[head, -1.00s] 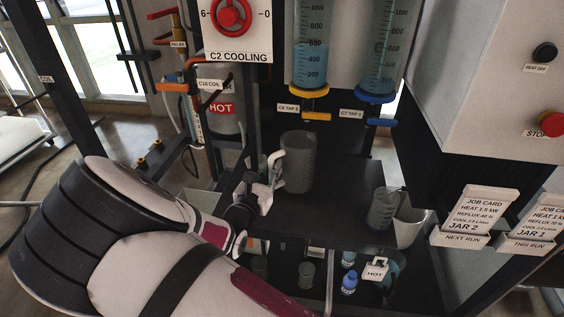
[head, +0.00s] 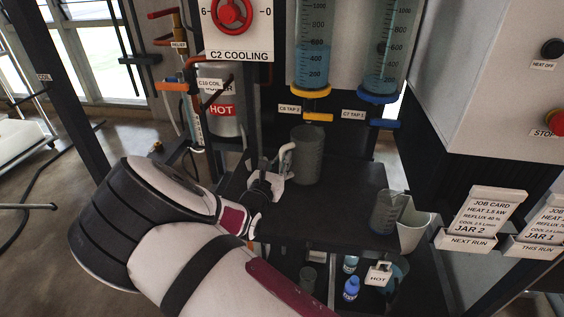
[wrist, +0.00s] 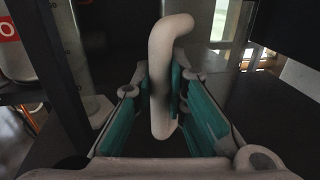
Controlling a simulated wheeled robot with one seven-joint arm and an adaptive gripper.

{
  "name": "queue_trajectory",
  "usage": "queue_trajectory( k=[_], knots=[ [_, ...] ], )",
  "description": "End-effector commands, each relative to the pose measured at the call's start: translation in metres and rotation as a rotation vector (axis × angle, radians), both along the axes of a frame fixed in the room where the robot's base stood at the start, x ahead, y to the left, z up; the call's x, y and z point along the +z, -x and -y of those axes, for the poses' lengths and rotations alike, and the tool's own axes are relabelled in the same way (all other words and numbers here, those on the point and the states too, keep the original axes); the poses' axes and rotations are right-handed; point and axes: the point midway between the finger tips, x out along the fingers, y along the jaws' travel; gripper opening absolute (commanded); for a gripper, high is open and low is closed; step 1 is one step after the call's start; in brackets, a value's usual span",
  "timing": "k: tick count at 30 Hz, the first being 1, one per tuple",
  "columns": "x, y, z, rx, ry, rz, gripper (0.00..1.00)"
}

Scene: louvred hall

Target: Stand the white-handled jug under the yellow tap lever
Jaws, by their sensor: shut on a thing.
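The white-handled jug (head: 308,156) is a grey, see-through jug with its white handle (head: 286,157) on the left. It is upright at the back of the dark shelf, below the yellow tap lever (head: 318,117). I cannot tell whether its base touches the shelf. My gripper (head: 272,180) is shut on the handle. In the wrist view the handle (wrist: 161,95) stands between the teal pads of my gripper (wrist: 163,100). The tap lever is under a measuring cylinder (head: 313,65) with blue liquid.
A blue tap lever (head: 382,123) sits to the right under a second cylinder (head: 382,60). Another clear jug (head: 386,212) and a white cup (head: 413,226) stand at the shelf's right end. The shelf (head: 335,215) is bare in the middle.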

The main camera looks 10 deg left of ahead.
Motion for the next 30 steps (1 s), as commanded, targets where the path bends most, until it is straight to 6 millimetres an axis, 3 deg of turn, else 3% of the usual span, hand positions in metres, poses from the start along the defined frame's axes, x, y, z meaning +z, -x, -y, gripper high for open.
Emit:
queue_trajectory(
  k=[2, 3, 6, 17, 23, 30],
  knots=[
    [-0.002, 0.0, 0.0, 0.0, 0.0, 0.0, 0.0],
    [-0.003, 0.0, 0.0, 0.0, 0.0, 0.0, 0.15],
    [-0.003, 0.0, 0.0, 0.0, 0.0, 0.0, 0.33],
    [0.002, 0.0, 0.0, 0.0, 0.0, 0.0, 0.33],
    [0.001, 0.029, -0.008, 0.002, 0.0, -0.003, 0.33],
    [0.001, 0.077, -0.019, 0.002, 0.001, -0.002, 0.33]
  ],
)
